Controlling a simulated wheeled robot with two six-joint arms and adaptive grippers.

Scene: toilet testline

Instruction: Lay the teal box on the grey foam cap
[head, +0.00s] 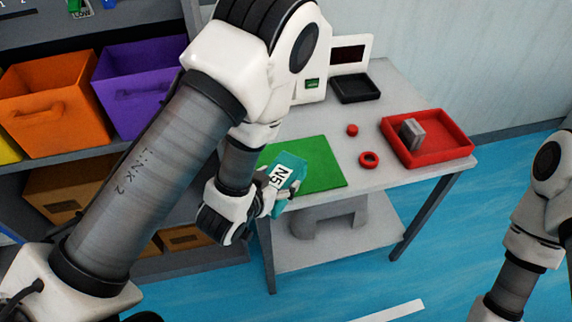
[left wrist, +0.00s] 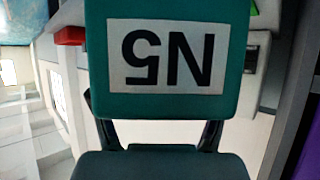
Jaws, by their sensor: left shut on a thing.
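The teal box (head: 284,172) has a white label reading "N5". My left gripper (head: 268,196) is shut on it and holds it at the front left edge of the table, beside the green mat. In the left wrist view the teal box (left wrist: 235,70) fills the upper middle, with the label upside down and the finger ends hidden behind it. A grey arched piece (head: 327,217), which looks like the grey foam cap, lies on the table's lower shelf, below and right of the box. The right gripper is out of view.
The white table (head: 400,180) carries a green mat (head: 318,166), a red tray (head: 458,150) with a grey block (head: 412,133), a red ring (head: 369,160), a small red piece (head: 352,130) and a black tray (head: 356,88). Shelving with an orange bin (head: 50,110) and purple bin (head: 133,75) stands left.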

